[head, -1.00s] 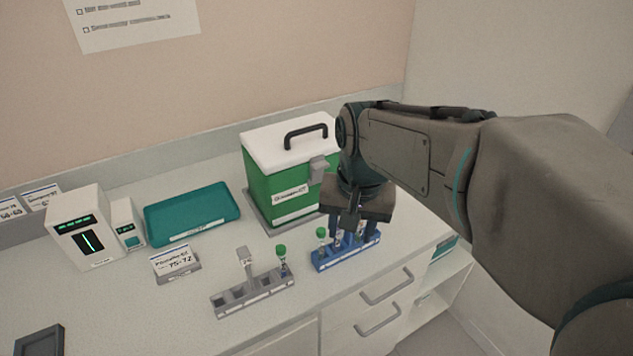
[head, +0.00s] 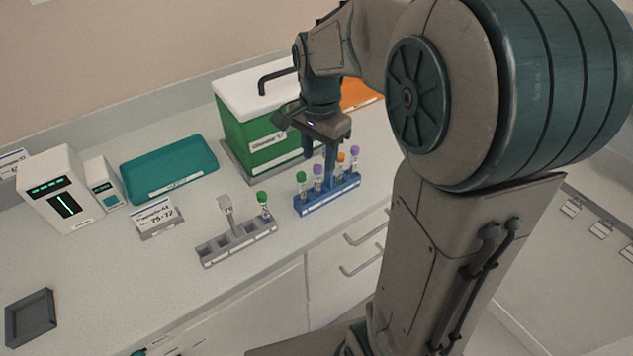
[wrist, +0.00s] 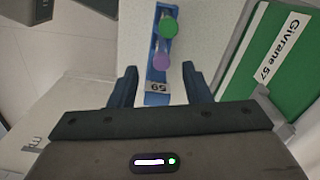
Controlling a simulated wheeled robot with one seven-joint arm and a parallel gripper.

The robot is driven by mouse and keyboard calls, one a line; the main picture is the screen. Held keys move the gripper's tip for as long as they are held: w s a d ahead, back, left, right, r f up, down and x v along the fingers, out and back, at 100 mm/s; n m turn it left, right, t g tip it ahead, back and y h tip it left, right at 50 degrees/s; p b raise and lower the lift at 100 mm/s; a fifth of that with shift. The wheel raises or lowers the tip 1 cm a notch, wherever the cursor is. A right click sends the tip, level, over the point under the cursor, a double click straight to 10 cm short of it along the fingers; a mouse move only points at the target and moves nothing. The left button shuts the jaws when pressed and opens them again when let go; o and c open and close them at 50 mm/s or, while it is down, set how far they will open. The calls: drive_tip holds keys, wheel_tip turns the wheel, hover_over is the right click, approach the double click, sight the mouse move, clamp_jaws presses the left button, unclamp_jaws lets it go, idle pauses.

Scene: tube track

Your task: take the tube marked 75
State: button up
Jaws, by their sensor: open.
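The blue rack (head: 330,197) holds several capped tubes: a green-capped tube (head: 301,181), a purple-capped tube (head: 318,175), an orange-capped tube (head: 341,160) and another purple-capped tube (head: 355,155). I cannot read a 75 on any of them. My gripper (head: 320,158) is open and empty, pointing down just behind the rack's tubes. In the wrist view, my gripper's fingers (wrist: 160,72) are apart, with a label reading 59 (wrist: 158,87) between them. A green cap (wrist: 168,27) and a purple cap (wrist: 162,55) show beyond.
A grey rack (head: 240,240) holds a green-capped tube (head: 263,203) and an upright grey tag (head: 227,208). A sign (head: 157,217) reads 75-77. A green box (head: 250,140) with a white lid stands behind the blue rack. A teal tray (head: 168,168) lies left.

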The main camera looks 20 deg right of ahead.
sight(318, 166)
wheel_tip(318, 166, down, 6)
drive_tip(key=shift+a+r+p, duration=0.1)
drive_tip(key=shift+r+p, duration=0.05)
drive_tip(key=shift+p, duration=0.2)
drive_tip(key=shift+c, duration=0.3)
drive_tip(key=c, duration=0.8)
